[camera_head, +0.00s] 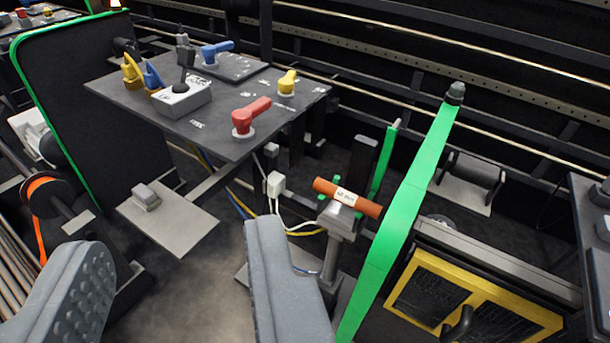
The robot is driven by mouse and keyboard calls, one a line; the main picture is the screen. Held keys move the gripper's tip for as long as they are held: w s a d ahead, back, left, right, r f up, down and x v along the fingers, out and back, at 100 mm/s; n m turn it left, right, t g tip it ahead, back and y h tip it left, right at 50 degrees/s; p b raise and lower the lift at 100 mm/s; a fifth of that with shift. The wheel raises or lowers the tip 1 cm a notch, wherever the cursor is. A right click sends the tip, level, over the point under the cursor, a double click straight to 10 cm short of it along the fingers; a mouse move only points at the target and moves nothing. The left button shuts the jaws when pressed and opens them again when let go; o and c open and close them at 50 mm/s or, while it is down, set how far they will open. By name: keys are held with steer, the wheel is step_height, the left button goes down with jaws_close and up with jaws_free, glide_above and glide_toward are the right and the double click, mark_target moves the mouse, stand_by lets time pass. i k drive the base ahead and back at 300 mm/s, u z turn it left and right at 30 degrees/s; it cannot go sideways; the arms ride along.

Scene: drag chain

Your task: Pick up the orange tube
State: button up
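The orange tube (368,207) lies nearly level, with a white label around its middle. It rests on top of a grey post-like stand (337,222), right of the picture's middle, with small green parts beside it. My gripper (176,245) is open, with one grey finger at the lower left and the other at the lower middle. Nothing is between the fingers. The tube appears beyond and to the right of the right finger, apart from it. The lower part of the stand is partly hidden behind that finger.
A dark control panel (220,132) with red, blue and yellow levers stands behind and left of the tube. A green-edged upright (408,205) stands close on the tube's right. A yellow-framed box (473,300) is at lower right. Cables hang near a white box (275,184).

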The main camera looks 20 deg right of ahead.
mark_target(365, 207)
steer(key=z, duration=0.15)
steer(key=i, duration=1.2)
steer(key=z, duration=0.6)
